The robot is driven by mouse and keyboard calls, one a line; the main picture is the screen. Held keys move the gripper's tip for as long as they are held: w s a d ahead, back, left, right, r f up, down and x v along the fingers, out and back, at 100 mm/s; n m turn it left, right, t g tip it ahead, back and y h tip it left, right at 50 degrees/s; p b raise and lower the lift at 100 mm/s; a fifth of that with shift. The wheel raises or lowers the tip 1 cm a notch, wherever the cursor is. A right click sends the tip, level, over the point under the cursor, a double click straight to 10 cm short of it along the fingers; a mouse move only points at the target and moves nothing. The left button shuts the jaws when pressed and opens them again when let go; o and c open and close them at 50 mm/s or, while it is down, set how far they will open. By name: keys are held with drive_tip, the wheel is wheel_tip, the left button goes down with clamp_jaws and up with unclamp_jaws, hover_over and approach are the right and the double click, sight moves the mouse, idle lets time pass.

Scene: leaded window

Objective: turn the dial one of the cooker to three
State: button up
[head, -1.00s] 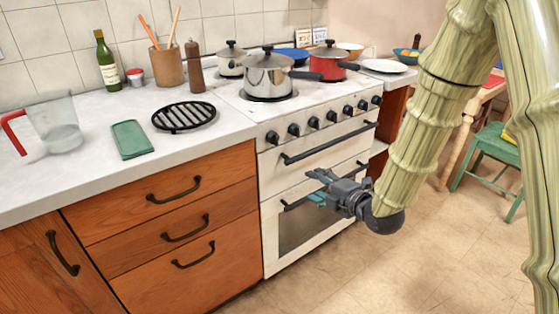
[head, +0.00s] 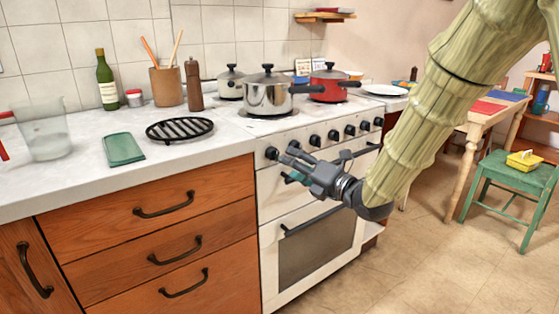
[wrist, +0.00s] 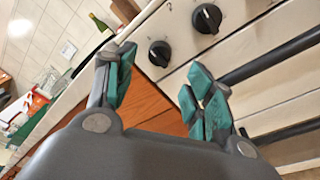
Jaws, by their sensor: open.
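The white cooker (head: 290,205) has a row of black dials along its front panel. The leftmost dial (head: 271,153) is at the panel's left end, and it also shows in the wrist view (wrist: 160,53) beyond the space between my fingers. A neighbouring dial (wrist: 207,18) is up and right of it. A small pale mark shows on each dial; I cannot read any numbers. My gripper (head: 285,168) is open and empty in front of the panel, just below and right of the leftmost dial. Its teal-padded fingers (wrist: 158,76) appear apart from the dial.
The oven handle bar (wrist: 270,58) runs below the dials, close to my right finger. A steel pot (head: 268,95) and a red pot (head: 328,85) stand on the hob. Wooden drawers (head: 150,230) adjoin the cooker's left side.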

sight(278, 156)
drive_tip(key=x, duration=0.6)
drive_tip(key=shift+w+a+b, duration=0.15)
drive_tip(key=shift+a+b, duration=0.05)
drive_tip(key=shift+b, duration=0.2)
drive_tip(key=c, duration=1)
